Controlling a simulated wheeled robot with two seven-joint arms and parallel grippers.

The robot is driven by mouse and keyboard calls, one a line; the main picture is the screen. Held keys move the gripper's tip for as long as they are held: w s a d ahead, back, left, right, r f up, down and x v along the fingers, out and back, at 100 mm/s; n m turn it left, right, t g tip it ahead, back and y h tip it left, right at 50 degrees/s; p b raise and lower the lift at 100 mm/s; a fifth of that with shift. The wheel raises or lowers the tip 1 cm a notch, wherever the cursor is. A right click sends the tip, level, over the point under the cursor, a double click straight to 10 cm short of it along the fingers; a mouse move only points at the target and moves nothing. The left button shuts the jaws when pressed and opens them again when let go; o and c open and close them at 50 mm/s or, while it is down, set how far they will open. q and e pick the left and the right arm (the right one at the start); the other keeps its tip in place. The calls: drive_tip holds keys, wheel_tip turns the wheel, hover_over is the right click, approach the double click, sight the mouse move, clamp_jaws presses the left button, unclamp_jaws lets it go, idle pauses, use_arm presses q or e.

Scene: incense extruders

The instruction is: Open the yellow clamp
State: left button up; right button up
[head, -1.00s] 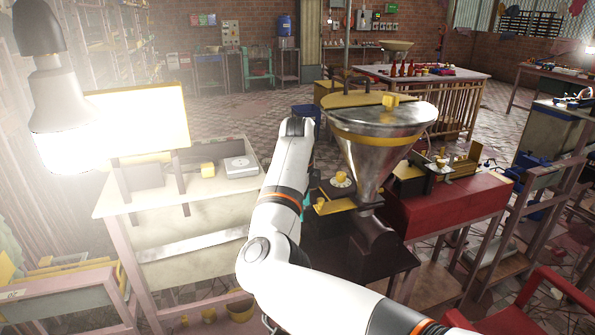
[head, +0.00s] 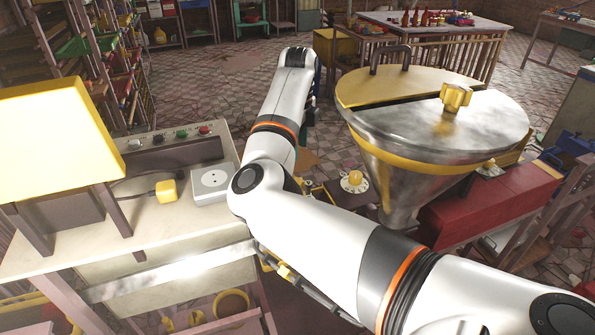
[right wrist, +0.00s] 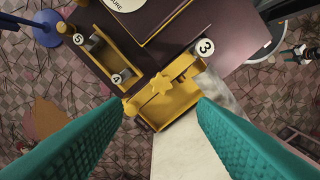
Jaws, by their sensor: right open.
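In the right wrist view, the yellow clamp (right wrist: 163,85) is a yellow frame with a star-shaped knob, set at the edge of a dark machine next to a round label marked 3. My right gripper (right wrist: 160,102) is open, with one teal finger on each side of the picture. The clamp shows beyond and between the fingertips; I cannot tell whether they touch it. Nothing is held. In the head view my right arm crosses the middle and hides the clamp and the gripper jaws. My left gripper is not in view.
A metal hopper (head: 395,185) with a yellow band and a half-yellow lid stands right of my arm.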

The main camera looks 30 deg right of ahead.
hover_over(298, 180)
drive_tip(key=f, duration=0.4)
drive_tip(key=shift+s+a+f, duration=0.1)
drive_tip(key=shift+s+f, duration=0.1)
drive_tip(key=shift+f, duration=0.2)
wheel_tip(298, 180, down, 5)
drive_tip(key=shift+w+f+p, duration=0.1)
drive_tip(key=shift+w+p, duration=0.05)
drive_tip(key=shift+p, duration=0.25)
drive_tip(key=shift+f, duration=0.4)
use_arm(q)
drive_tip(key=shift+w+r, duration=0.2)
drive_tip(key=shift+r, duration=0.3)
use_arm(e)
drive_tip(key=shift+c, duration=0.2)
clamp_jaws()
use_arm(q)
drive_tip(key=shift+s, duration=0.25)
